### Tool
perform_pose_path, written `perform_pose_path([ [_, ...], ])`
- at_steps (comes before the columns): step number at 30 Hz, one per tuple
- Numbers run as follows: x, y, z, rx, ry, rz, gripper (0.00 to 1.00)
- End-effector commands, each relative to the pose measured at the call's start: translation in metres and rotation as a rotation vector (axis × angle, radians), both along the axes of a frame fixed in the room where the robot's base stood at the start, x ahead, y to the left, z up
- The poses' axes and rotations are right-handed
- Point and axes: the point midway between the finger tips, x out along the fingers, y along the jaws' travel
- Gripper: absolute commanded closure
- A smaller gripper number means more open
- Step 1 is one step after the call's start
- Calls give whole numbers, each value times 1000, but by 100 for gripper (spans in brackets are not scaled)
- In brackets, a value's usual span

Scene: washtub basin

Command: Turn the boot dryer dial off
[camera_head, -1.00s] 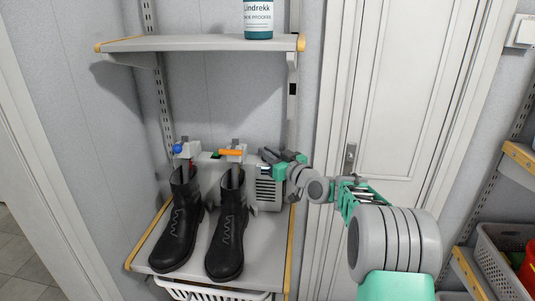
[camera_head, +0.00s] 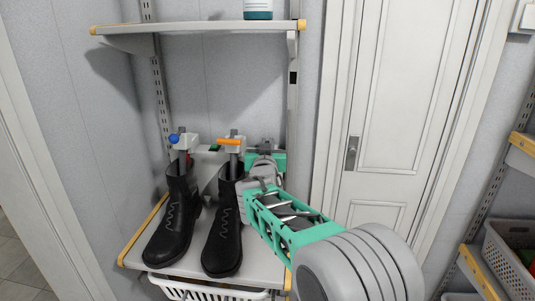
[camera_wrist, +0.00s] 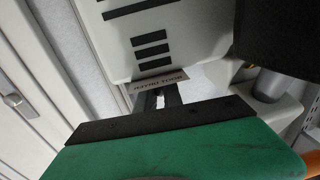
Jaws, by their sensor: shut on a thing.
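The boot dryer is a pale grey housing (camera_wrist: 165,45) with dark vent slots and a boot-dryer label, seen upside down in the wrist view. In the head view its upper part (camera_head: 205,158) shows behind two black boots (camera_head: 175,222). A small dark part with a white mark (camera_wrist: 160,99), apparently the dial, shows below the label, partly hidden by my gripper. My gripper (camera_head: 264,149) is at the dryer's right part and covers it in the head view. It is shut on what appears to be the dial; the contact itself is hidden.
An orange lever (camera_head: 229,142) and a blue knob (camera_head: 174,138) stand above the boots, left of my gripper. A shelf (camera_head: 200,28) hangs above. A white basket (camera_head: 215,292) is below. A closed door (camera_head: 400,100) is to the right.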

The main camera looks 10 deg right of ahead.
Motion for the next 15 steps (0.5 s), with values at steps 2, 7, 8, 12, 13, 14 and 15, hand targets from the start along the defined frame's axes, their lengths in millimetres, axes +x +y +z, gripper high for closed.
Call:
perform_pose_path([
  [2,1,3,-5,1,0,-28,100],
  [7,1,1,-3,0,1,-78,100],
  [8,0,1,-3,1,2,-82,100],
  [12,1,0,-1,0,3,-96,100],
  [13,1,0,-1,0,3,-97,100],
  [14,0,0,-1,0,3,-98,100],
  [15,0,0,-1,-1,4,-98,100],
])
